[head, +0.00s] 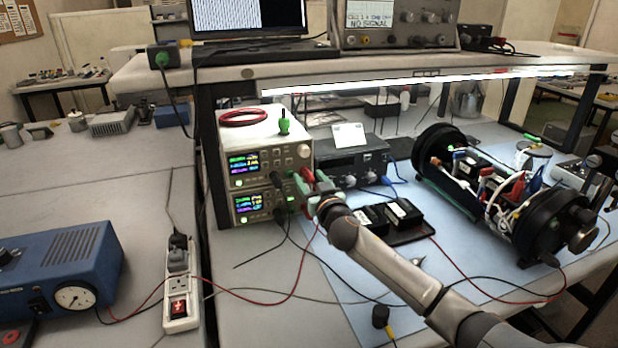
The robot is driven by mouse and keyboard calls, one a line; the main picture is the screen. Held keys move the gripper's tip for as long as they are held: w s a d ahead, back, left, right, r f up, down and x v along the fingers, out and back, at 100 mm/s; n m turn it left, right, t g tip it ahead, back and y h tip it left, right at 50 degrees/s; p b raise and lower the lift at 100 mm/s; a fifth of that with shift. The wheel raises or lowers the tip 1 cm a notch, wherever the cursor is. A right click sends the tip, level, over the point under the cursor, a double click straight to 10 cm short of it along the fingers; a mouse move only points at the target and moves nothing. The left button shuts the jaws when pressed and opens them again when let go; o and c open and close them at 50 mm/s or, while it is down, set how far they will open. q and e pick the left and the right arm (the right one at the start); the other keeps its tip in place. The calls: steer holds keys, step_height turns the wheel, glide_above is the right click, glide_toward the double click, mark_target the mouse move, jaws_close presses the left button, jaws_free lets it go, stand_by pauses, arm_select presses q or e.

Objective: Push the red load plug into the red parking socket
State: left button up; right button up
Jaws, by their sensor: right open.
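My right gripper (311,192) is open at the right front of two stacked bench power supplies (236,183). A small red part (308,175) shows right by its fingers, with a green part (299,184) beside it. This red part looks like the red load plug, but whether it sits in a socket or stands free is too small to tell. A red lead runs down from beside the gripper to the bench. The red parking socket cannot be made out and may be hidden behind the gripper. My left gripper is not in view.
The opened cylinder (440,180) lies at the right. A power strip (181,290) and blue gauge box (60,265) are at left. Leads cross the bench.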

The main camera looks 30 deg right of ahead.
mark_target(312, 181)
stand_by(0.6)
jaws_close()
stand_by(1.3)
steer(key=shift+p+v, duration=0.6)
steer(key=shift+v, duration=2.45)
steer(key=s+a+n+g+y, duration=0.1)
steer(key=s+a+n+y, duration=0.3)
steer(key=a, duration=0.4)
steer(key=s+a+n+g+y, duration=0.1)
steer(key=s+a+n+y, duration=0.25)
steer(key=a+y, duration=0.35)
steer(key=s+a+n+g+y, duration=0.15)
steer(key=s+a+y, duration=0.25)
steer(key=a, duration=0.5)
steer(key=s+a+f+n+g+y, duration=0.1)
steer(key=s+a+n+g+y, duration=0.2)
steer(key=s+a, duration=0.4)
steer(key=s+n+y, duration=0.1)
steer(key=s, duration=0.2)
steer(key=shift+f+n, duration=0.3)
steer(key=shift+n, duration=0.1)
steer(key=shift+g, duration=0.25)
